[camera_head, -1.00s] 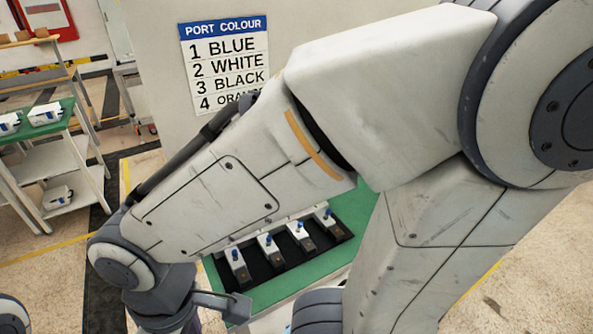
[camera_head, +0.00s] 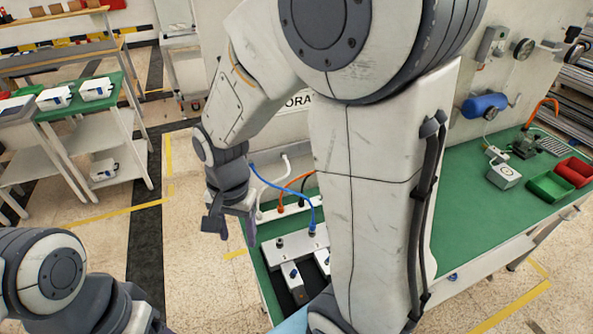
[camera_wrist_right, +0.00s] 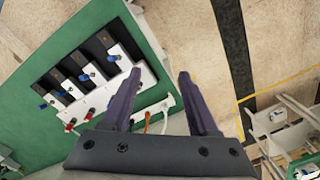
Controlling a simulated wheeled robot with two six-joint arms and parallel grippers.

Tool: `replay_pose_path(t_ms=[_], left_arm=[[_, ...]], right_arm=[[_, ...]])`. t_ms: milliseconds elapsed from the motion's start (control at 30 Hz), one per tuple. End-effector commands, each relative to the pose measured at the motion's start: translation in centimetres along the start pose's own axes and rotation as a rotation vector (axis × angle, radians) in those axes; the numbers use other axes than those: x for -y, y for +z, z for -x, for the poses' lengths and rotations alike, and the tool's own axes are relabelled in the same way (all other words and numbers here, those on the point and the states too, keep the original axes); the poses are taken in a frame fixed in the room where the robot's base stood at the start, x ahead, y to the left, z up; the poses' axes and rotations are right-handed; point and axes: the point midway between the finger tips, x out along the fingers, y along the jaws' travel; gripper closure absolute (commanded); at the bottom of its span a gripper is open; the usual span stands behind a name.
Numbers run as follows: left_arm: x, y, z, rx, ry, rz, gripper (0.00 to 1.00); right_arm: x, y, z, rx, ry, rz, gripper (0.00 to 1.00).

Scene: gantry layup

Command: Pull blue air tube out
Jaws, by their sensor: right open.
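The blue air tube (camera_head: 285,190) shows in the head view. My right gripper (camera_head: 230,226) is open and empty, left of the block and apart from the tube. In the right wrist view its two dark fingers (camera_wrist_right: 160,75) are spread with floor between their tips. I cannot make out the blue tube there. My left arm enters at the lower left of the head view, but its gripper is out of view.
White (camera_head: 289,165) and orange (camera_head: 296,181) tubes stand close beside the blue one. Units with blue knobs lie in a black tray (camera_wrist_right: 75,68) on the green bench. Green (camera_head: 550,186) and red (camera_head: 574,171) bins stand at right. My right arm hides part of the bench.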

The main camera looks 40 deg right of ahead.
Motion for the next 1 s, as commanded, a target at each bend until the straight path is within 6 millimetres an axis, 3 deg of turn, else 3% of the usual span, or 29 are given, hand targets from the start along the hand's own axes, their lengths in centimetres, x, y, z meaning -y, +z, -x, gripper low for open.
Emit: replay_pose_path(t_ms=[33,200,300,400,500,667,1000], left_arm=[[-0.1,-0.1,1.5,0.0,0.0,0.0,0.3],[-0.2,-0.2,3.4,0.0,0.0,0.0,0.3],[-0.3,-0.2,4.2,0.0,0.0,0.0,0.3],[-0.3,-0.2,4.6,0.001,0.0,-0.001,0.3],[-0.3,-0.3,4.8,0.001,0.0,-0.001,0.3],[-0.4,-0.3,5.0,0.001,0.0,-0.001,0.3],[-0.5,-0.3,6.5,0.001,0.0,-0.003,0.3]], right_arm=[[-1.1,-3.4,0.2,-0.002,0.013,-0.255,0.4],[-5.7,-12.1,-1.4,-0.022,0.025,-1.021,0.4],[-8.7,-15.3,-2.3,-0.032,0.026,-1.355,0.4],[-11.0,-17.3,-3.1,-0.039,0.026,-1.58,0.4],[-12.2,-18.2,-3.6,-0.042,0.026,-1.703,0.4],[-12.6,-18.4,-4.9,-0.043,0.028,-1.748,0.4],[-12.7,-18.3,-10.6,-0.043,0.03,-1.741,0.4]])
